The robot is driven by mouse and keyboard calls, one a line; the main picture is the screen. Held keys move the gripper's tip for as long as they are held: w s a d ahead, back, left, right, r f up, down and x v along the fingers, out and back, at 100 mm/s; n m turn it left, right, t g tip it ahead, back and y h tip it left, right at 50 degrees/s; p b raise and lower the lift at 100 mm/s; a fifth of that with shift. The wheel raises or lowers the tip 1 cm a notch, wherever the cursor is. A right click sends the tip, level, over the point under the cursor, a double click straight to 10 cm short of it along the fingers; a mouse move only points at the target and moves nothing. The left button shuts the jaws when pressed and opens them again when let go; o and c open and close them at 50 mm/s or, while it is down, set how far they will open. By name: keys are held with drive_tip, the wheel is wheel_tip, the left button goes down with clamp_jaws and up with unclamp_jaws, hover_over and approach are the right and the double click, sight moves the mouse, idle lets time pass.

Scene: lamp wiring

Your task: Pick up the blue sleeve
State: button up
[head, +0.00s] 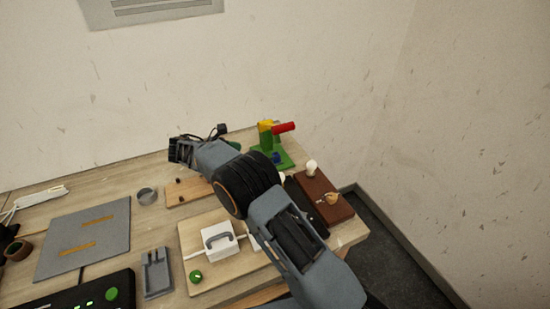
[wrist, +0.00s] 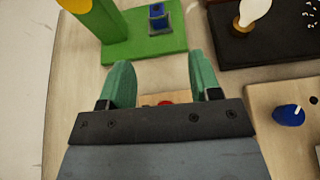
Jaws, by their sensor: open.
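A small blue upright piece, which looks like the blue sleeve (wrist: 157,16), stands in a grey-blue holder on a green base (wrist: 150,46). In the head view the blue sleeve (head: 277,157) shows low on the green base (head: 287,146), just beyond my arm. My gripper (wrist: 160,72) is open, with its two green-tipped fingers apart. Nothing is held between them. The sleeve lies ahead of the fingertips, roughly in line with the gap and apart from them. In the head view my arm hides part of the bench.
A bulb (wrist: 254,12) on a dark board stands to the right. A blue cone-shaped piece (wrist: 289,114) sits on a wooden board. A red handle (head: 284,127) juts from the fixture. A grey mat (head: 110,215) lies left.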

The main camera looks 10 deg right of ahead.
sight(273, 156)
drive_tip(key=shift+w+d+f, duration=0.15)
drive_tip(key=shift+w+f, duration=0.05)
drive_tip(key=shift+f, duration=0.15)
drive_tip(key=p+x, duration=0.2)
drive_tip(key=x, duration=1.1)
drive_tip(key=shift+c, duration=0.4)
drive_tip(key=c, duration=1)
